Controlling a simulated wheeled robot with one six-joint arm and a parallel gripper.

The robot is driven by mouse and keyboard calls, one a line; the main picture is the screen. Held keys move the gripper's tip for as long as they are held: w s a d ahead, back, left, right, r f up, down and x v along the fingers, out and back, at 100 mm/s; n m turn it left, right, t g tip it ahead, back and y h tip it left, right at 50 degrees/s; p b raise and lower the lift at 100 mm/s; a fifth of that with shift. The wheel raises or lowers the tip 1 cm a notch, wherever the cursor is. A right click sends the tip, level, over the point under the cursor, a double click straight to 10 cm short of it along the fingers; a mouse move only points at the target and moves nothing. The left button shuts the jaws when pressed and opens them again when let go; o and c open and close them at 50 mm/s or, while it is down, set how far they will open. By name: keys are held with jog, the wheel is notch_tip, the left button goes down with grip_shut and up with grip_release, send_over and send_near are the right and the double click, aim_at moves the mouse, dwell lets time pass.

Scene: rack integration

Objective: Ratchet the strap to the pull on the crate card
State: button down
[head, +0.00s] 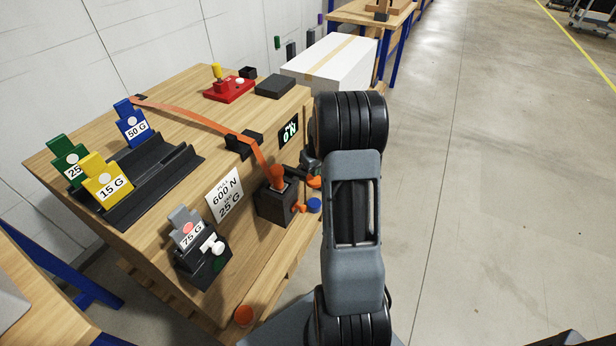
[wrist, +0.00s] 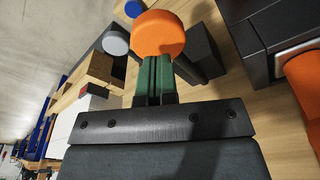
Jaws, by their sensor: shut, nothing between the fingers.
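The orange strap (head: 205,118) runs across the wooden crate top and down to a dark ratchet block (head: 277,203) with an orange lever (head: 278,175). The crate card (head: 224,195) reads 600 N pull and 25 G below. The display (head: 289,130) reads 0 N. In the wrist view my gripper (wrist: 158,65) has its green fingers shut together, empty, with the tips at the edge of a round orange knob (wrist: 158,35). I cannot tell if they touch it. In the head view my arm largely hides the gripper beside the ratchet.
Green (head: 67,160), yellow (head: 105,180) and blue (head: 131,125) tags stand in a black rack (head: 160,185). A grey 75 G tag (head: 186,232) sits in a black holder (head: 205,263). A blue knob (head: 314,204) is near the ratchet. A white box (head: 330,62) stands behind.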

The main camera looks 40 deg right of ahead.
aim_at(315, 180)
jog(key=shift+f+b, duration=2.3)
jog(key=shift+f, duration=1.2)
jog(key=shift+r+p, duration=1.55)
jog(key=shift+r, duration=0.8)
jog(key=shift+r+p, duration=0.75)
jog(key=shift+r, duration=0.15)
jog(key=shift+f, duration=0.15)
